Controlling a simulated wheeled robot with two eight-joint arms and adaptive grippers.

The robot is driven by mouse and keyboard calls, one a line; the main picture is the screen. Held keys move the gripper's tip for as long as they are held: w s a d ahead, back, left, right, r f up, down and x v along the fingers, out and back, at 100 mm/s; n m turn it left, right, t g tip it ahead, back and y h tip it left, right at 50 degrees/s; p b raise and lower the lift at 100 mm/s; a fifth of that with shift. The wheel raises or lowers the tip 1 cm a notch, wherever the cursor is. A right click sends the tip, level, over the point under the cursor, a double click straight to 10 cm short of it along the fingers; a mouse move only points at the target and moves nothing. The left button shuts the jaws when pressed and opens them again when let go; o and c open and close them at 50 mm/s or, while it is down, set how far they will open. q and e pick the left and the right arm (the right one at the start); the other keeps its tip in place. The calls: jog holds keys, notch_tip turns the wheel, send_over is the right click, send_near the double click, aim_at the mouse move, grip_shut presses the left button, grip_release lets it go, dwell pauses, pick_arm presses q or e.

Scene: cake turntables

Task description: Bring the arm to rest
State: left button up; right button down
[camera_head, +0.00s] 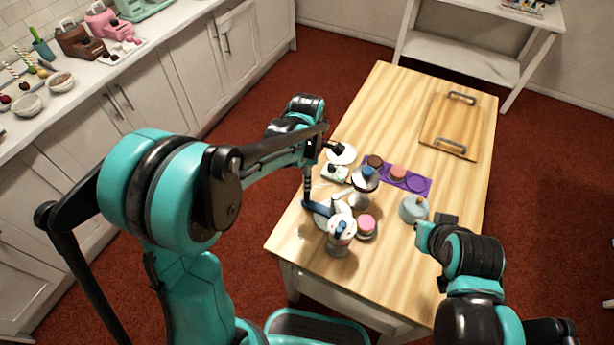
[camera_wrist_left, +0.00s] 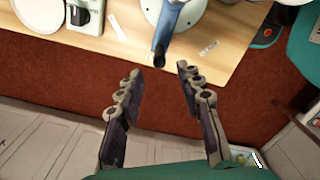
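My left gripper (camera_wrist_left: 158,75) is open and empty at the table's edge in the left wrist view. A blue handle (camera_wrist_left: 163,50) on a white round piece points down between its fingertips, with no visible grip on it. The blue handle also shows in the head view (camera_head: 318,208), close to my left arm. Turntables with blue-topped items stand nearby: a metal one (camera_head: 362,199) and one at the front edge (camera_head: 338,247). My right arm is over the table's right front; its gripper (camera_head: 436,233) is seen from behind, its fingers unclear.
A purple mat (camera_head: 424,191) holds brown and pink cakes. A pink cake (camera_head: 366,223) sits near the front, and a grey-blue pot (camera_head: 413,209) stands close to my right gripper. A wooden board with handles (camera_head: 440,125) lies at the back. The table's back left is clear.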

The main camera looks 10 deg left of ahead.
dwell(0.5)
pick_arm(q)
jog(key=shift+s+a+r+m, duration=0.15)
jog(key=shift+s+r+m, duration=0.05)
jog(key=shift+r+m, duration=0.15)
jog(key=s+a+r+m+t+b, duration=0.1)
jog(key=s+a+r+m+t, duration=0.2)
jog(key=s+m, duration=0.4)
jog(key=s+a+r+m+t+b, duration=0.1)
jog(key=s+a+r+m+t, duration=0.2)
jog(key=s+m, duration=0.4)
jog(key=r+m+t, duration=0.1)
jog(key=m, duration=0.5)
jog(key=shift+s+a, duration=0.2)
jog(key=shift+s, duration=0.05)
